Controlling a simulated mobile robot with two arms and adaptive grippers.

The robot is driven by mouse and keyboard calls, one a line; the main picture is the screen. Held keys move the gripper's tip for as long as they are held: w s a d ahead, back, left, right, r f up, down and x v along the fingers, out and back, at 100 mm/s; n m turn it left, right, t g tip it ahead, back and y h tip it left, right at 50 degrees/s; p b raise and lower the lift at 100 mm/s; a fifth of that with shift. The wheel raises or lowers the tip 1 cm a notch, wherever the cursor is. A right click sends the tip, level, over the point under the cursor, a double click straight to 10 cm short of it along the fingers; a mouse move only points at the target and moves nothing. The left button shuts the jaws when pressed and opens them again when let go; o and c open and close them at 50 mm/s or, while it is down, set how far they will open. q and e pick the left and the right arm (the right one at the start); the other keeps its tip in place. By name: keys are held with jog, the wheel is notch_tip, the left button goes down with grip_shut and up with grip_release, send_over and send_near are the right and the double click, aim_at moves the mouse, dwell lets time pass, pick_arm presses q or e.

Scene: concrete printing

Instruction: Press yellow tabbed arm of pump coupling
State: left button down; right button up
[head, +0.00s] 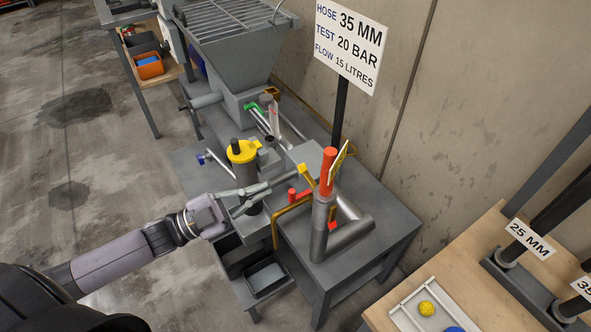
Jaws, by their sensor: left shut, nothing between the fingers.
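The pump's outlet end stands on the grey metal bench (385,218). A small yellow tab (306,173) sits beside an upright grey pipe (319,225) with an orange-red top (328,165). I take this tab to be on the coupling's tabbed arm; the coupling itself is partly hidden behind my fingers. My left gripper (296,179) reaches in from the left, shut and empty, its tips close to the yellow tab. Whether they touch it I cannot tell. A red knob (292,194) and a yellow bent bar (275,230) are just below the fingers. My right gripper is out of view.
A yellow-capped cylinder (242,152) stands behind my left gripper. The grated hopper (225,45) is further back. A sign (348,42) on a black post rises behind the bench. A wooden table (450,270) with a white tray (402,311) is at right.

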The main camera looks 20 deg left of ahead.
pick_arm(q)
notch_tip(320, 180, up, 3)
send_over(305, 169)
jog(key=s+d, duration=0.1)
jog(key=s, duration=0.3)
jog(key=shift+w+a+f+b, duration=0.15)
jog(key=shift+a+f+b, duration=0.2)
jog(key=shift+f+b, duration=0.35)
jog(key=shift+w+a+f+b, duration=0.15)
jog(key=shift+a+f+b, duration=0.15)
jog(key=shift+f+b, duration=0.4)
jog(key=shift+w+a+f+b, duration=0.15)
jog(key=shift+a+f+b, duration=0.25)
jog(key=shift+b, duration=0.55)
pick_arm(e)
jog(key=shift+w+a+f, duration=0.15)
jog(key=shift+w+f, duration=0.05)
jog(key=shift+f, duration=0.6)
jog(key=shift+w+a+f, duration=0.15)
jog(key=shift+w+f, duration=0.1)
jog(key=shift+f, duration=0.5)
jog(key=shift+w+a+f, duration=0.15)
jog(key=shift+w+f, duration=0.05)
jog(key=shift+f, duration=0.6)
pick_arm(q)
jog(key=shift+f, duration=0.1)
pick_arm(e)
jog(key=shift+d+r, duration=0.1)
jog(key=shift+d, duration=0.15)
